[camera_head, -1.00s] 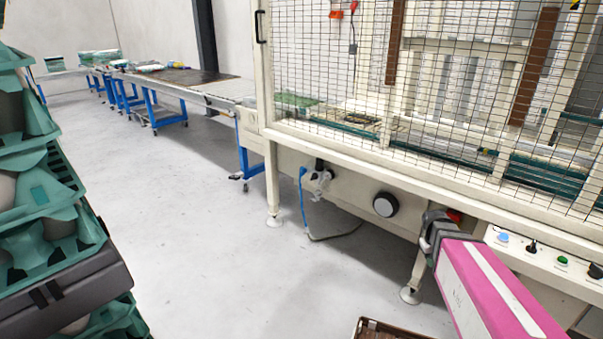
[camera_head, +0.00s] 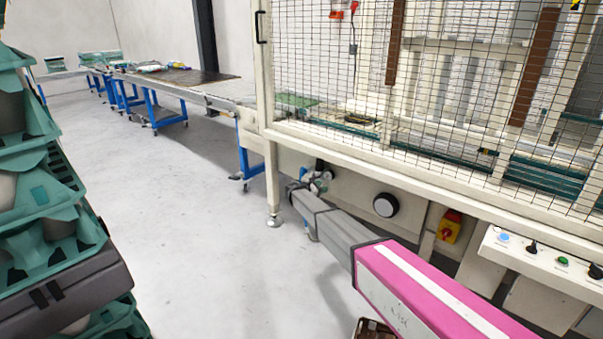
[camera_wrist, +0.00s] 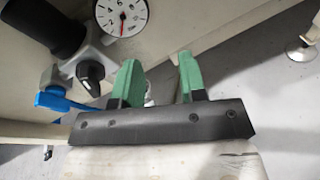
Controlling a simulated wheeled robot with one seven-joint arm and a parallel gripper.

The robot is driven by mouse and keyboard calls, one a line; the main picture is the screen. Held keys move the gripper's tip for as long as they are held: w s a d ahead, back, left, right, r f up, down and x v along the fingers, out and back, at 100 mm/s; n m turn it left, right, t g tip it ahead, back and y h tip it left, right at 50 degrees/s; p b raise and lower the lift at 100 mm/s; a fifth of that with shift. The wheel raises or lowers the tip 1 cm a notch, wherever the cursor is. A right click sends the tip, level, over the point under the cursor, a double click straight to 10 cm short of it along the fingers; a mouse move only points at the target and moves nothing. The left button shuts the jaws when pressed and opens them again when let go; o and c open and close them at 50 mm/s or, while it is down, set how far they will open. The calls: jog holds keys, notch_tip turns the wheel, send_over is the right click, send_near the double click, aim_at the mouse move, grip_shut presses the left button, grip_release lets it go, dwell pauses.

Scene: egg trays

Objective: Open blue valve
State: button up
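The blue valve handle (camera_wrist: 66,101) shows in the wrist view at the left, below a grey fitting with a black knob (camera_wrist: 91,73). My gripper (camera_wrist: 160,62) has two green fingers standing apart with nothing between them. It is to the right of the blue handle and not touching it. In the head view, my arm's grey end reaches the valve fittings (camera_head: 319,180) under the machine frame.
A round gauge (camera_wrist: 120,14) and a thick black cylinder (camera_wrist: 48,25) sit near the valve. The caged machine (camera_head: 345,160) stands above, with a leg (camera_head: 272,185) beside my arm. Stacked egg trays (camera_head: 40,190) stand at the left. The floor between is clear.

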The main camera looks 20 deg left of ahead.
aim_at(303, 172)
jog(key=a+r+n+t+y, duration=0.15)
jog(key=a+n+t, duration=0.3)
jog(key=a, duration=1.35)
jog(key=shift+n+g, duration=0.35)
jog(key=x, duration=1)
jog(key=shift+d+f, duration=0.1)
jog(key=shift+d, duration=0.1)
jog(key=c, duration=0.6)
